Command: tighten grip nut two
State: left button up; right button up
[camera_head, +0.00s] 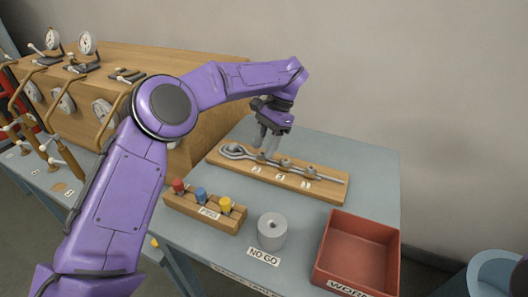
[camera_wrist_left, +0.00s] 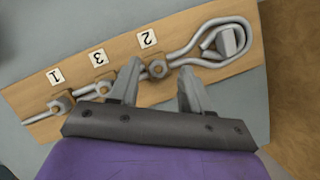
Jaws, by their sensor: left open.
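A wooden board (camera_head: 330,192) on the blue-grey table carries a grey wire rope with a loop at its left end and several grip nuts along it. The grip nut beside tag 2 (camera_wrist_left: 157,69), closest to the rope loop (camera_wrist_left: 205,40), shows between the fingertips of my left gripper (camera_wrist_left: 159,68). That gripper (camera_head: 267,145) is open and points down over the loop end of the board. I cannot tell whether a finger touches the nut. My right gripper is not in view.
A wooden block with red, blue and yellow pegs (camera_head: 203,205) stands in front of the board. A grey cylinder (camera_head: 272,231) is by a NO GO label, and a red tray (camera_head: 358,253) is at the front right. A wooden gauge cabinet (camera_head: 160,60) stands behind left.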

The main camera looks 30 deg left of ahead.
pick_arm(q)
jog(key=shift+s+f, duration=0.35)
jog(key=shift+f, duration=0.1)
grip_shut()
